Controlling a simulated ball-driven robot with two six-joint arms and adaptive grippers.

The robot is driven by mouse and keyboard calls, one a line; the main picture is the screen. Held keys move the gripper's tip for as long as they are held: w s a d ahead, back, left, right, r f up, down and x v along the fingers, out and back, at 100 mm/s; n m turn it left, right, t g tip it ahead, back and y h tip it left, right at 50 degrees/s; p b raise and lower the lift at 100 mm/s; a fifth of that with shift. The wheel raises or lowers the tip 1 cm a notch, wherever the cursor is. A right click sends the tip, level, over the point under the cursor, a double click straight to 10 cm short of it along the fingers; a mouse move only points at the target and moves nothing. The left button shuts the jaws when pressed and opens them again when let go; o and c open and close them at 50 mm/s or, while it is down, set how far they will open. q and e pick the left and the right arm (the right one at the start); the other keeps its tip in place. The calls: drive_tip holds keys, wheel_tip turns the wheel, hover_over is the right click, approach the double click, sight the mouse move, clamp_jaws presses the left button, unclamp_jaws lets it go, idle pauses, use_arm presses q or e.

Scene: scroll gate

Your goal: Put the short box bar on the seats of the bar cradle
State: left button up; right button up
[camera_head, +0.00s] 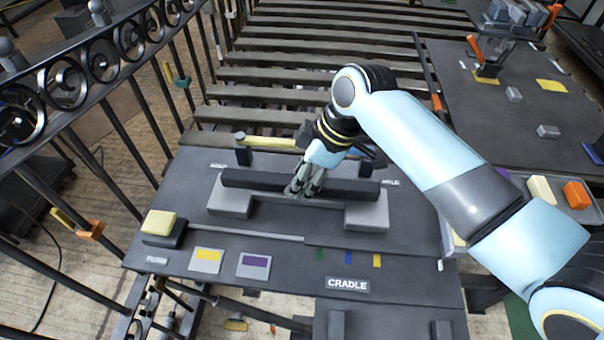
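The cradle shows as two light grey seat blocks, a left seat (230,203) and a right seat (367,215), on a dark panel behind a "CRADLE" label (348,285). A long dark square-section bar (250,181), seemingly the box bar, lies across the two seats along their back part. I cannot tell whether it rests fully on them. My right gripper (305,191) is at the middle of this bar, with its fingers pointing down over its front side. The fingers hide part of the bar, and their grip on it is unclear. My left gripper is not in view.
A yellow rail (265,143) on dark posts runs behind the bar. A yellow block (159,223) sits at the panel's left, near a yellow card (206,261) and a purple card (254,266). A black railing (150,115) borders the left. My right arm covers much of the right side.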

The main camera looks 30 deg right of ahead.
drive_tip(key=shift+o, duration=0.7)
drive_tip(key=v, duration=1.2)
drive_tip(key=shift+r, duration=0.15)
